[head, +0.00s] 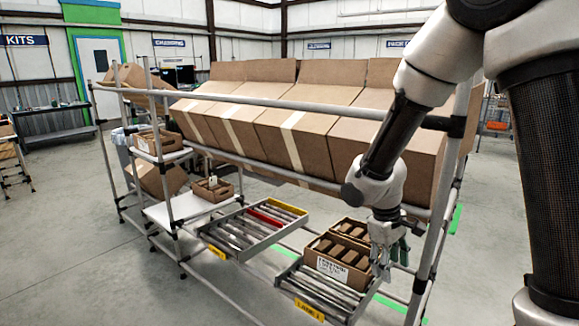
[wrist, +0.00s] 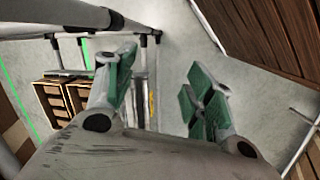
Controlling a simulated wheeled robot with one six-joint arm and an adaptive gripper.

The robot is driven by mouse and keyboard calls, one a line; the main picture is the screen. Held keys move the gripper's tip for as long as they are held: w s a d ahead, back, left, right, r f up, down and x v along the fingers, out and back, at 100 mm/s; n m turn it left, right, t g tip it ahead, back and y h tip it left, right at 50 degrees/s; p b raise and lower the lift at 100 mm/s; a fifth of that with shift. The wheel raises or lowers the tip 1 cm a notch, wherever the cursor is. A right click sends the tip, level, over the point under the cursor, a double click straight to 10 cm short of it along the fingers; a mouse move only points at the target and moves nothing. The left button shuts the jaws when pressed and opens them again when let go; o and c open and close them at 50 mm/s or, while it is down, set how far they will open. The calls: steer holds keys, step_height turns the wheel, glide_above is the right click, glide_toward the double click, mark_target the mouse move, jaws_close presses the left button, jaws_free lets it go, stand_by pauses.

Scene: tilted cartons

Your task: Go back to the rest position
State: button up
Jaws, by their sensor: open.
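My gripper (head: 388,258) hangs at the end of my arm at the right of the head view, pointing down beside the right-hand roller lane. In the wrist view my gripper (wrist: 160,92) has its two green-padded fingers spread wide, with only pale floor and part of the frame between them. It holds nothing. Brown divided cartons (head: 335,262) sit on the right-hand lane, just left of the gripper in the head view. They also show in the wrist view (wrist: 52,102), left of the fingers. I cannot tell whether the gripper touches the carton edge.
Large tilted cartons (head: 290,135) fill the rack above the lanes, close to my arm. A grey rack post (head: 437,220) stands just right of the gripper. The left roller lane (head: 250,228) is empty. A small brown carton (head: 213,189) sits on a white shelf. Open floor lies in front.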

steer(key=s+d+r+m+t, duration=0.1)
steer(key=s+d+r+m, duration=0.1)
steer(key=s+d+r, duration=0.2)
steer(key=s+d+r+m+t+y, duration=0.1)
steer(key=s+d+r+m+t, duration=0.1)
steer(key=s+r, duration=0.5)
steer(key=s+d+r+m+t+y, duration=0.1)
steer(key=s+d+r, duration=0.4)
steer(key=r, duration=0.5)
steer(key=shift+s+d+r+m+t, duration=0.2)
steer(key=shift+d+m+t, duration=0.2)
steer(key=shift+m, duration=0.5)
